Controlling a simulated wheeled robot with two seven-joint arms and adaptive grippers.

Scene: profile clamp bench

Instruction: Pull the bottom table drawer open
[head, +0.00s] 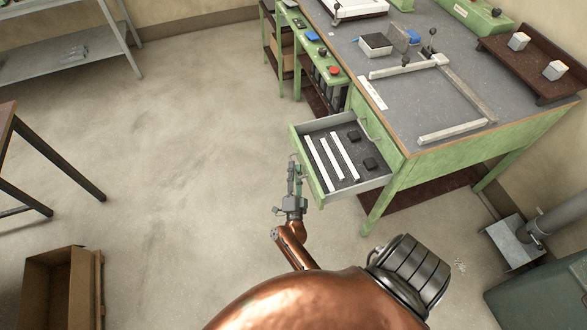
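The bottom table drawer (306,174) stands pulled well out from the left end of the green workbench (447,152). Its green front faces left, and its inside shows white strips (324,163) and small dark blocks. Above it, another drawer front with a handle (369,127) is flush with the bench. My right gripper (294,171) is at the open drawer's front, with its fingers pointing away from me. The drawer's own handle is largely hidden by the fingers, and I cannot tell whether they are closed on it. My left gripper is not in view.
A clamp frame (430,100) and a small tray (376,45) lie on the bench top. A cardboard box (62,290) stands at lower left and a metal shelf (70,55) at upper left. The floor left of the drawer is clear.

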